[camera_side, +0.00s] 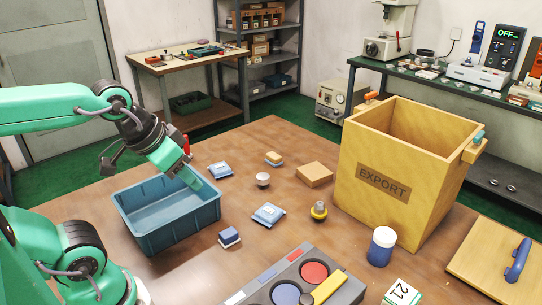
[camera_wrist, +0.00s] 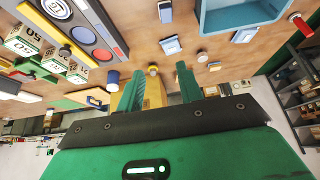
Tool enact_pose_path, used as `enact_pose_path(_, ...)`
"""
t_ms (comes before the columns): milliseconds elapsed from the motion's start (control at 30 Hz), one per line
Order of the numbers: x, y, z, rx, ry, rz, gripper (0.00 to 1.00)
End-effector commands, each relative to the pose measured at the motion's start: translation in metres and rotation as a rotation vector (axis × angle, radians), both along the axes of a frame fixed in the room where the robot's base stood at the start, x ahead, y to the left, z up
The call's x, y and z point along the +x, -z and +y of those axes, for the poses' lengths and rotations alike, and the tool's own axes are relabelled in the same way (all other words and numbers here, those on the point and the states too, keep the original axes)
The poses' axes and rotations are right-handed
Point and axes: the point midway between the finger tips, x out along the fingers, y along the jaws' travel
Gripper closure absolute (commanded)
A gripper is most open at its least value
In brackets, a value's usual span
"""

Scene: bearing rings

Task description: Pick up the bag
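Two flat blue-and-white packets look like bags. The nearer bag (camera_side: 268,214) lies on the table in the middle, right of the blue bin. The farther bag (camera_side: 220,169) lies behind the bin's right corner. In the wrist view, the nearer bag (camera_wrist: 171,45) and the farther bag (camera_wrist: 243,35) both lie beyond the fingers, clear of them. My gripper (camera_side: 194,181) is above the right part of the bin, apart from both bags. In the wrist view my gripper (camera_wrist: 160,82) has its two green fingers spread, with nothing held between them.
The blue bin (camera_side: 180,242) stands below my gripper. A tall yellow EXPORT box (camera_side: 350,195) stands at right.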

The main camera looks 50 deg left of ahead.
Motion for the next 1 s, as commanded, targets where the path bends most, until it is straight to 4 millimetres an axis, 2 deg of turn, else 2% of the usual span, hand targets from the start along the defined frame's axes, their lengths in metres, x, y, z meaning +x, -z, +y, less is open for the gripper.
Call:
enact_pose_path(33, 0.000, 0.000, 0.000, 0.000, 0.000, 0.000, 0.64)
enact_pose_path(200, 0.000, 0.000, 0.000, 0.000, 0.000, 0.000, 0.30)
enact_pose_path(267, 0.000, 0.000, 0.000, 0.000, 0.000, 0.000, 0.22)
enact_pose_path(667, 0.003, -0.001, 0.000, -0.002, -0.004, 0.006, 0.22)
enact_pose_path(867, 0.017, -0.001, 0.001, -0.010, -0.025, 0.037, 0.22)
enact_pose_path(1000, 0.035, 0.000, 0.003, -0.021, -0.052, 0.075, 0.22)
